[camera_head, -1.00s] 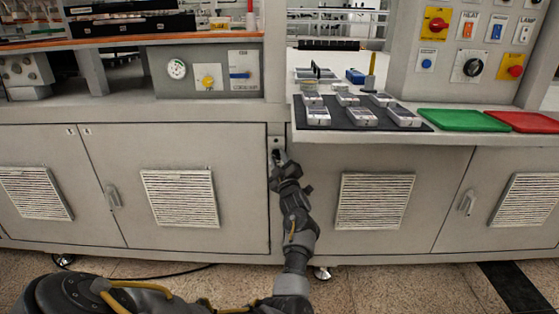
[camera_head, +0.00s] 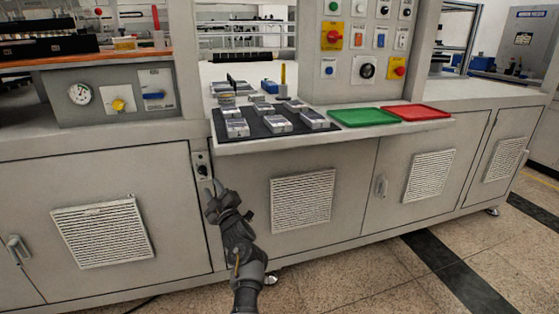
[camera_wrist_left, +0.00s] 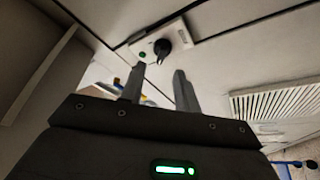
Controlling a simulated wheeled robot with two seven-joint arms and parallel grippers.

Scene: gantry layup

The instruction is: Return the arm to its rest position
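My left gripper (camera_head: 214,188) is in front of the grey cabinet, just below and right of a small switch plate (camera_head: 201,160) on the narrow post. In the left wrist view the two fingers of my left gripper (camera_wrist_left: 158,82) stand apart with nothing between them. Beyond the fingertips is the plate's black rotary knob (camera_wrist_left: 160,50), with a green dot beside it. A gap shows between the fingers and the knob. My right gripper is in neither view.
A shelf with a black mat (camera_head: 250,130) holding several grey devices juts out above my left gripper. A green tray (camera_head: 364,117) and a red tray (camera_head: 415,112) lie to its right. Vented cabinet doors (camera_head: 302,200) stand behind the arm. Open floor (camera_head: 360,290) lies at the lower right.

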